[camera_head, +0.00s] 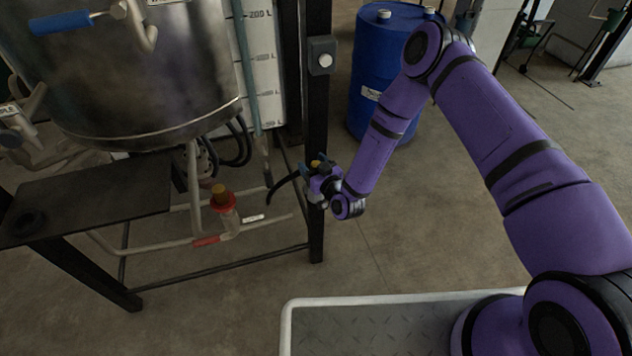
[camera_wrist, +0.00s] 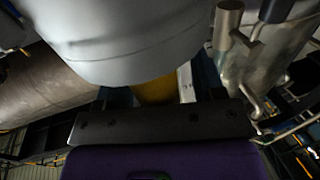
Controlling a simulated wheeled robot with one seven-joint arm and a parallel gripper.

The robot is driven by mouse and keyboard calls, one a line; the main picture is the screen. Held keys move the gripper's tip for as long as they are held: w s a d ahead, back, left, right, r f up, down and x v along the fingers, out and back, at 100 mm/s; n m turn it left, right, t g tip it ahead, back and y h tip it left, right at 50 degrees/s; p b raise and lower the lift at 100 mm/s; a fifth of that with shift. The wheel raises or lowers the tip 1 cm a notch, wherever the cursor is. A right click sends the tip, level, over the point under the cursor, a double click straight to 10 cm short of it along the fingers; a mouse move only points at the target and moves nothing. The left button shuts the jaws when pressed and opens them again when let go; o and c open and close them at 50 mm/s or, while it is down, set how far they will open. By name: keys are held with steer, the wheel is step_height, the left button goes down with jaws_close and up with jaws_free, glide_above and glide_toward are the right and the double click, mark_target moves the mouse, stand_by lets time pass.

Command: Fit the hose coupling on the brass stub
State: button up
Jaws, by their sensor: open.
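My gripper (camera_head: 318,182) is beside the dark frame post, right of the vessel. Its jaws are open around or close to a small yellow part (camera_head: 316,163), probably of the hose coupling. A black curved hose (camera_head: 283,182) runs left from there. In the wrist view a yellow part (camera_wrist: 155,88) sits between the fingers, below a large pale grey rounded body that fills the upper left. Whether the fingers touch it cannot be told. The coupling's mouth is hidden.
The steel vessel (camera_head: 140,70) hangs above the pipes. A dark shelf plate (camera_head: 95,200) is at left. The frame post (camera_head: 317,90) carries a grey switch box (camera_head: 322,55). A blue drum (camera_head: 385,75) stands behind. The floor right of the post is clear.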

jaws_close()
